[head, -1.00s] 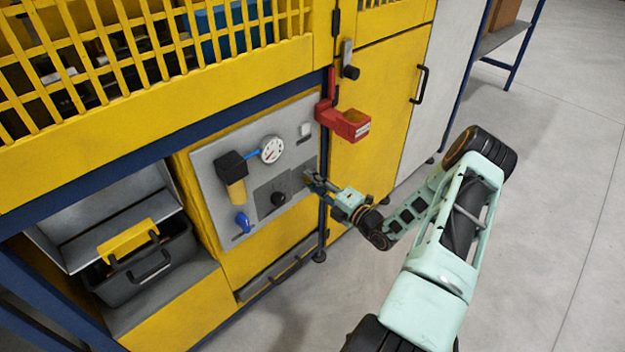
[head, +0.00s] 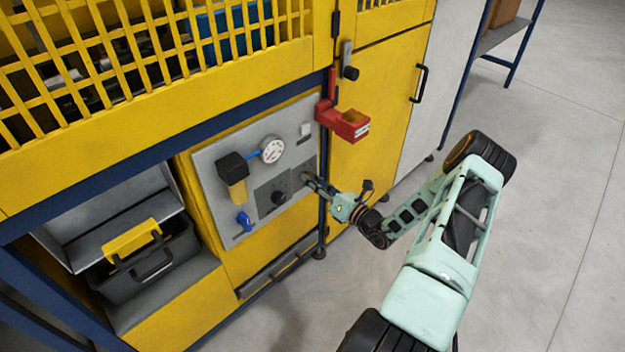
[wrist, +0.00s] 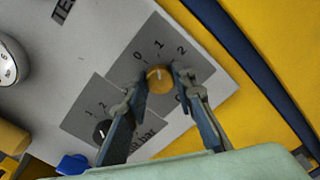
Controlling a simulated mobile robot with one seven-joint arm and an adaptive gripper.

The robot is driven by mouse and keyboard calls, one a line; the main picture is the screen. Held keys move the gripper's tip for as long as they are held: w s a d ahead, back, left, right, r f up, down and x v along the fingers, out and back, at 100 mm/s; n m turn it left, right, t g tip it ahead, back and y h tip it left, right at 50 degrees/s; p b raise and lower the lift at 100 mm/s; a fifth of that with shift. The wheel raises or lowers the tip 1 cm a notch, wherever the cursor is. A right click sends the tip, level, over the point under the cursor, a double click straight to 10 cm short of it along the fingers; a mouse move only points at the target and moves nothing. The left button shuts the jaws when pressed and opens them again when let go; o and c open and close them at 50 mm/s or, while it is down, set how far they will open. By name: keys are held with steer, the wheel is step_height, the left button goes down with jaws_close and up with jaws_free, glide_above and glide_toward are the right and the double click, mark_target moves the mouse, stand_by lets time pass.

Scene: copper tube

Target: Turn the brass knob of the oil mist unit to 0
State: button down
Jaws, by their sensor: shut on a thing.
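The brass knob (wrist: 159,79) sits on a dark grey plate marked 0, 1 and 2 in the wrist view. Its pale mark points up, roughly towards the 1. My gripper (wrist: 160,84) is shut on the knob, with one finger on either side of it. In the head view my gripper (head: 308,178) reaches the right edge of the oil mist unit's grey panel (head: 210,152), and the knob is hidden there by the fingers.
A black knob (wrist: 102,130) with its own scale sits close to my left finger. A gauge (head: 271,149), a black-and-amber unit (head: 234,170) and a blue lever (head: 243,221) share the panel. A red bracket (head: 343,120) juts out above my wrist.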

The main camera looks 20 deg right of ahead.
steer(key=n, duration=0.8)
steer(key=shift+n, duration=0.4)
steer(key=shift+p, duration=0.3)
steer(key=c, duration=1.6)
jaws_free()
steer(key=shift+s, duration=0.1)
steer(key=v, duration=1.2)
